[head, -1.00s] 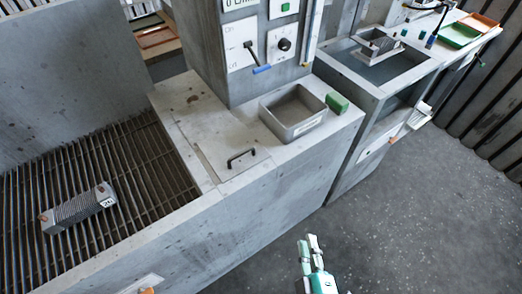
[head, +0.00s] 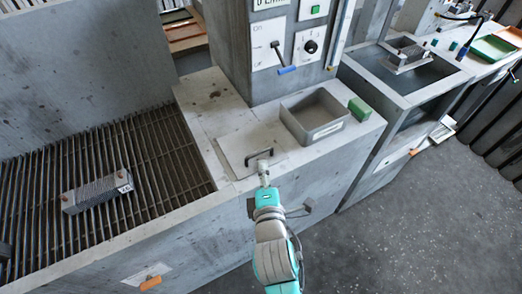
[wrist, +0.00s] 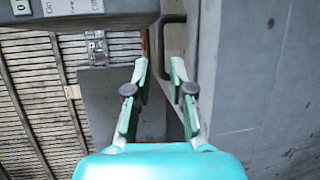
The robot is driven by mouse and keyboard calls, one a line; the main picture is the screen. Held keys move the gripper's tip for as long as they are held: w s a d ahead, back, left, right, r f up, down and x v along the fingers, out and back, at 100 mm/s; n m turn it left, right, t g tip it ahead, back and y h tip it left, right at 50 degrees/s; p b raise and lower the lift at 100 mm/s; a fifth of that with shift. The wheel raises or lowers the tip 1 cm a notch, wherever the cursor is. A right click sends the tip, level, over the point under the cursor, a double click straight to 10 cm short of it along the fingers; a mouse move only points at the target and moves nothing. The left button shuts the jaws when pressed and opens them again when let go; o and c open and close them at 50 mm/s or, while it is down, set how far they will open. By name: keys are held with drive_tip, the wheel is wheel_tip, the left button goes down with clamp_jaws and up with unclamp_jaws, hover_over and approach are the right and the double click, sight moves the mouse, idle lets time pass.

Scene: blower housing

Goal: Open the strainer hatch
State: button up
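The hatch (head: 233,150) is a flat grey panel in the top of the concrete housing, lying flush and closed in the head view. Its black bar handle (head: 259,155) stands up from it; the handle also shows in the wrist view (wrist: 163,22), beyond the fingertips. My gripper (head: 264,165) is at the handle's near side in the head view, partly covering its right end. In the wrist view my gripper (wrist: 160,68) is open, with a clear gap between the two fingers. Whether a finger touches the handle cannot be told.
A grey open bin (head: 312,118) and a green block (head: 360,108) sit right of the hatch. A column with a blue-tipped lever (head: 286,70) rises behind. A slatted grate (head: 150,160) with a ridged block (head: 97,193) lies left. The floor at right is clear.

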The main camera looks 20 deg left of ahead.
sight(261, 153)
drive_tip(key=x, duration=0.8)
clamp_jaws()
